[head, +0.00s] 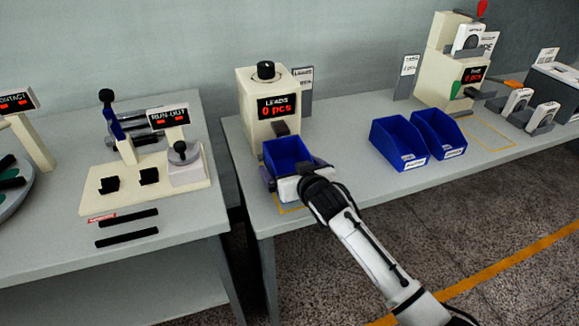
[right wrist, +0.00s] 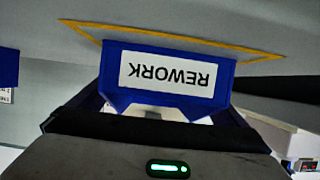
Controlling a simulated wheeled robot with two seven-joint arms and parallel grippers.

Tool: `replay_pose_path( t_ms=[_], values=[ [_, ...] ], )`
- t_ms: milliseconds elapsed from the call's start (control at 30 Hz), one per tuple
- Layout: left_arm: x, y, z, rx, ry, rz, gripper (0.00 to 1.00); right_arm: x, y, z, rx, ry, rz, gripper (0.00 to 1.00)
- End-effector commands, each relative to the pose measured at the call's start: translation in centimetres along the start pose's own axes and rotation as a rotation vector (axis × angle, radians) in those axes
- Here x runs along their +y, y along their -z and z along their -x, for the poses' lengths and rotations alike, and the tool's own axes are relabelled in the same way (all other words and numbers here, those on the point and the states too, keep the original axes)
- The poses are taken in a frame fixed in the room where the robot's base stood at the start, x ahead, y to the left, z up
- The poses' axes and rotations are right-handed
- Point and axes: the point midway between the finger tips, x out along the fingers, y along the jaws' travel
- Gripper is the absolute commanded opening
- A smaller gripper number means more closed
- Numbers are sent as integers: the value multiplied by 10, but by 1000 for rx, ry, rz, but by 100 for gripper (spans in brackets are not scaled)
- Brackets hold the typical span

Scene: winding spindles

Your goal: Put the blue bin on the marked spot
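A blue bin (head: 286,153) is at the front of the LEADS machine on the right-hand table. Its REWORK label (right wrist: 168,73) shows upside down in the right wrist view. My right gripper (head: 294,171) has one finger on each side of this bin, and both fingers appear to press on its walls. A yellow outline (head: 285,209) on the table shows partly beside and below the bin; the bin and gripper hide the rest. Whether the bin's base touches the table is hidden. My left gripper is not in view.
The LEADS machine (head: 262,105) stands right behind the bin. Two more blue bins (head: 398,142) stand to the right, near another yellow outline (head: 497,145) that is empty. A gap separates this table from the left table (head: 190,225).

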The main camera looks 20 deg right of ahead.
Motion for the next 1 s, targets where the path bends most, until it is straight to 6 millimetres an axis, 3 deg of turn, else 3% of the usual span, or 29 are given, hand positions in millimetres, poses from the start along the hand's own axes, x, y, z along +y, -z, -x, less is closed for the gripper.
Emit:
replay_pose_path(
  t_ms=[267,700,1000],
  values=[
    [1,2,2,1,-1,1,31,0,4,8,2,1,0,97],
    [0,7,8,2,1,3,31,0,4,88,1,1,-1,97],
    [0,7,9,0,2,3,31,0,4,119,1,-1,0,97]
  ],
)
